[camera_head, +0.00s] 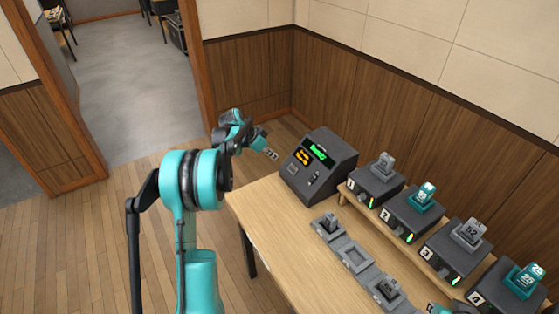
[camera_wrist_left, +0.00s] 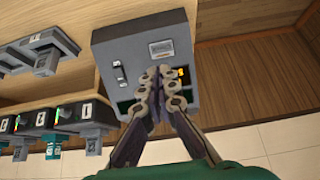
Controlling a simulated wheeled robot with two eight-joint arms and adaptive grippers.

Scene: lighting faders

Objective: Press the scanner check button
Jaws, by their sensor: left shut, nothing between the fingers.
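The scanner is a dark grey console (camera_head: 335,160) with a sloped face, at the far left end of the table. Its screen (camera_head: 312,153) shows green and orange text. A pale plate (camera_head: 292,168) and a small dark fitting (camera_head: 313,177) sit below the screen; I cannot tell which is the check button. Both the plate (camera_wrist_left: 161,48) and the fitting (camera_wrist_left: 119,75) show in the left wrist view. My left gripper (camera_head: 273,154) is shut and empty, just left of the console. Its fingers (camera_wrist_left: 160,73) cover part of the screen in the wrist view.
Several dark numbered units (camera_head: 374,186) with grey or teal blocks on top stand on a raised shelf right of the console. A row of grey trays (camera_head: 355,256) lies in front of them. The table's (camera_head: 285,245) left front part is bare. A panelled wall stands behind.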

